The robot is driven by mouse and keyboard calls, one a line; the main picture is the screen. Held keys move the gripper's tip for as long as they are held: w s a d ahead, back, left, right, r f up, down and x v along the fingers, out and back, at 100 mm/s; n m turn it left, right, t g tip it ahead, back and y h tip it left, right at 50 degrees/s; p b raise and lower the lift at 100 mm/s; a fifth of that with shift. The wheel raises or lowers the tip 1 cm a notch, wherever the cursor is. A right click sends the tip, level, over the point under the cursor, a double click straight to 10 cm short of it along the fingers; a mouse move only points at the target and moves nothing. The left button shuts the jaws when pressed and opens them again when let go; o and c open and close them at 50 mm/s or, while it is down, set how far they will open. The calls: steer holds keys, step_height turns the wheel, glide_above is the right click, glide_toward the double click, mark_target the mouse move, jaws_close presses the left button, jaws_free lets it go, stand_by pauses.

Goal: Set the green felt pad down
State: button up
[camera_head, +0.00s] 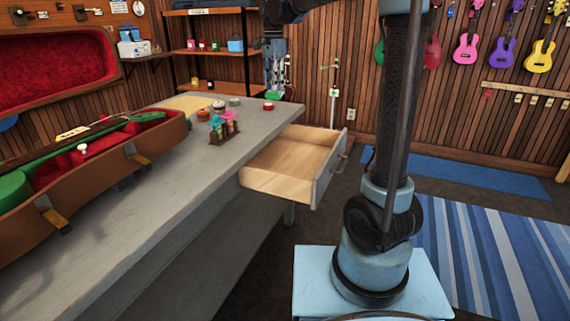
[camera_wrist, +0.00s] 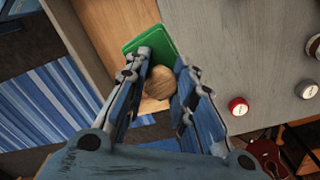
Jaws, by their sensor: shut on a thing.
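My gripper (camera_head: 275,82) is above the far end of the grey workbench, near the open drawer. In the wrist view my gripper (camera_wrist: 163,66) is shut on the round wooden knob (camera_wrist: 158,83) of the green felt pad (camera_wrist: 150,36). The pad also shows as a small green patch (camera_head: 273,95) under the fingers in the head view. Part of the pad is hidden by the fingers and knob. The pad overlaps the drawer's edge in the wrist view; I cannot tell its height or whether it touches anything.
The wooden drawer (camera_head: 290,160) stands open and looks empty. The workbench (camera_head: 190,150) bears a small rack (camera_head: 222,134) with pink and teal pieces, several round pads including a red one (camera_head: 268,106), and an open case (camera_head: 160,138) with a green ukulele. Shelves (camera_head: 207,50) stand behind.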

steer(key=d+f+m, duration=0.1)
steer(key=d+f, duration=0.2)
steer(key=f, duration=0.6)
steer(key=d+f+m, duration=0.2)
steer(key=d+f, duration=0.1)
steer(key=f, duration=0.6)
glide_above(291, 162)
steer(key=shift+s+f, duration=0.1)
steer(key=shift+f, duration=5.15)
steer(key=shift+f, duration=0.1)
steer(key=o, duration=1)
